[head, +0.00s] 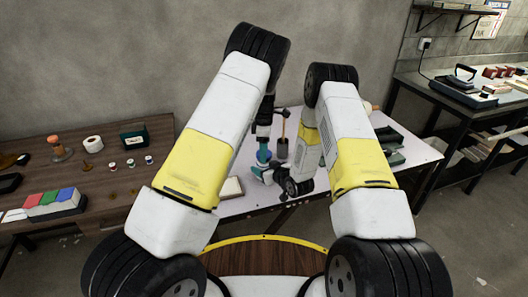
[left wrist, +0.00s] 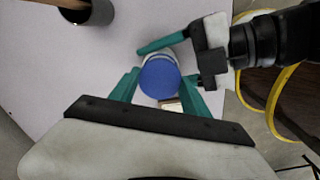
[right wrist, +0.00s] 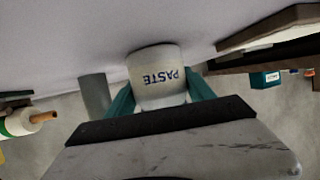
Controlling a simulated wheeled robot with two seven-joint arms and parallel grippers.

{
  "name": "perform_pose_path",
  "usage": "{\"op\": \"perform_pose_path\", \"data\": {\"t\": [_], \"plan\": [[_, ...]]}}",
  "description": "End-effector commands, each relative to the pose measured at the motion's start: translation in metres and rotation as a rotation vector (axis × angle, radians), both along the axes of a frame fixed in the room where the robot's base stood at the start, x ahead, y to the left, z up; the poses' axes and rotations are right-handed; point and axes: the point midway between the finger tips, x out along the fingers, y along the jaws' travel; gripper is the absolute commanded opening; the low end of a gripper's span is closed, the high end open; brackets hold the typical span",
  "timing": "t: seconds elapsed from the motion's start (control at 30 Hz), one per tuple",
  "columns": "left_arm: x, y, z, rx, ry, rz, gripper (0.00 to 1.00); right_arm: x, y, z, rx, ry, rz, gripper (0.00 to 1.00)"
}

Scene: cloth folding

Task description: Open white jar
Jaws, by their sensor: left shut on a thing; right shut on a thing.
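The white jar (right wrist: 157,68) with "PASTE" lettering stands between the teal fingers of my right gripper (right wrist: 160,92) in the right wrist view; the lettering appears upside down there. My right gripper is shut on the jar body from the side. The jar's round blue lid (left wrist: 160,78) shows from above in the left wrist view, between the fingers of my left gripper (left wrist: 160,88). My left gripper is shut on the lid from above. The lid sits over the jar; whether it is loose cannot be told. In the head view, arms and grippers mostly hide the jar.
A dark cup (head: 283,149) with a wooden stick stands on the light table (head: 262,200) close to the grippers. A pale box (head: 231,187) lies near the front left. A dark green tray (head: 393,158) is at the right. A brown table (head: 85,205) with small items stands left.

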Motion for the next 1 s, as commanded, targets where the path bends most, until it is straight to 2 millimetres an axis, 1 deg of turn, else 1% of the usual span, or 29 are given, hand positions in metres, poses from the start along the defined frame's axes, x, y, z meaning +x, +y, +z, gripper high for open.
{"op": "perform_pose_path", "data": {"t": [0.17, 0.43, 0.67, 0.7, 0.77, 0.8, 1.0], "plan": [[0.000, 0.000, 0.006, 0.000, -0.001, -0.001, 0.06, 0.000, 0.000, 0.000, 0.001, -0.001, 0.000, 0.00], [0.001, 0.000, 0.038, 0.000, -0.002, -0.001, 0.06, 0.000, 0.000, 0.000, 0.001, -0.001, 0.000, 0.00], [0.000, 0.000, 0.040, 0.000, 0.000, 0.000, 0.06, 0.000, 0.000, 0.000, 0.001, -0.001, 0.000, 0.00], [0.000, 0.000, 0.040, 0.000, 0.000, 0.000, 0.06, 0.000, 0.000, 0.000, 0.001, -0.001, 0.000, 0.68], [0.000, 0.000, 0.040, 0.000, 0.000, 0.000, 0.06, 0.000, 0.000, 0.000, 0.001, -0.001, 0.000, 0.79], [0.000, 0.000, 0.040, 0.000, 0.000, 0.000, 0.06, 0.000, 0.000, 0.000, 0.001, -0.001, 0.000, 0.87], [0.000, 0.000, 0.040, 0.000, 0.000, 0.000, 0.06, 0.000, 0.000, 0.000, 0.001, -0.001, 0.000, 0.87]]}}
